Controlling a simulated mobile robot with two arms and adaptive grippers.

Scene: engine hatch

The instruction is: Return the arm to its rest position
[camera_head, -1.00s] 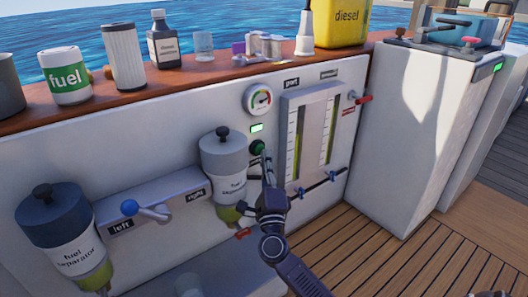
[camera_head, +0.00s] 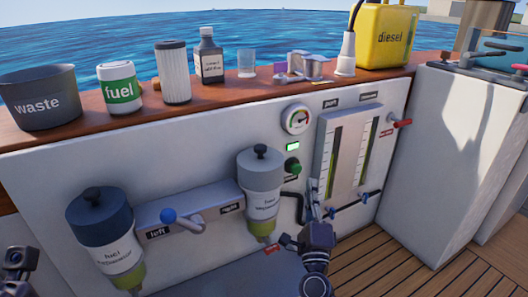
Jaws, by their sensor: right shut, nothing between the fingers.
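My right arm comes in from the bottom, right of centre. Its gripper (camera_head: 313,188) is shut and empty. It points up in front of the white panel, below and to the right of the green button (camera_head: 293,166), and looks apart from it. The right fuel separator (camera_head: 262,180) stands left of this gripper. A dark part of my left arm (camera_head: 18,262) shows at the lower left edge; its fingers cannot be made out.
The left fuel separator (camera_head: 104,235) and a blue-knobbed lever (camera_head: 178,217) are at left. The gauge tubes (camera_head: 347,150) with blue valves are close right of the right gripper. A wooden ledge (camera_head: 215,98) holds containers. Deck floor (camera_head: 375,262) is clear at lower right.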

